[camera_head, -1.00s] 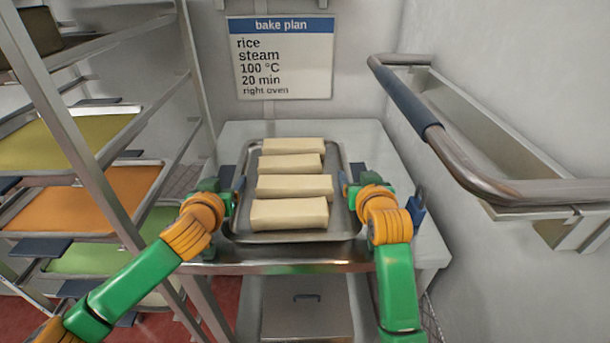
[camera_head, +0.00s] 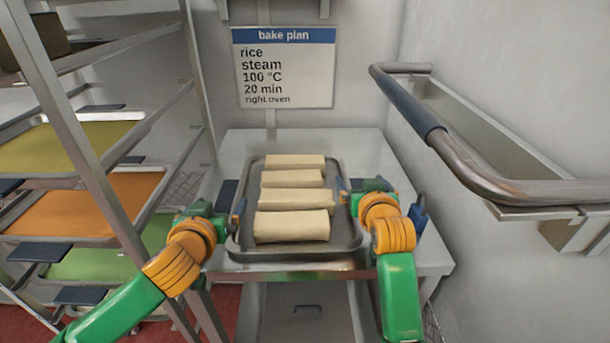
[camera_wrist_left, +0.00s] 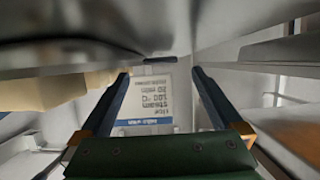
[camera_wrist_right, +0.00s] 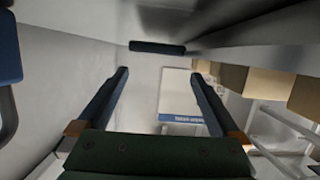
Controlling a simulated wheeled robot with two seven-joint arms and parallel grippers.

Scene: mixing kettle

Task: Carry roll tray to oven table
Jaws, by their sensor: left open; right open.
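The roll tray (camera_head: 343,226) is a grey metal tray on the steel table (camera_head: 365,150) against the back wall. It holds a row of several pale dough blocks (camera_head: 292,226). My left gripper (camera_head: 238,205) is at the tray's left side, and its open fingers (camera_wrist_left: 160,95) show in the left wrist view. My right gripper (camera_head: 345,190) is at the tray's right side, and its open fingers (camera_wrist_right: 160,90) show in the right wrist view. Neither gripper is closed on the tray. I cannot tell whether the fingers touch its rim.
A tall rack (camera_head: 85,150) with yellow, orange and green sheet trays stands close on the left. A metal rail with a blue grip (camera_head: 410,105) juts out from the right wall. A bake plan sign (camera_head: 285,75) hangs behind the table.

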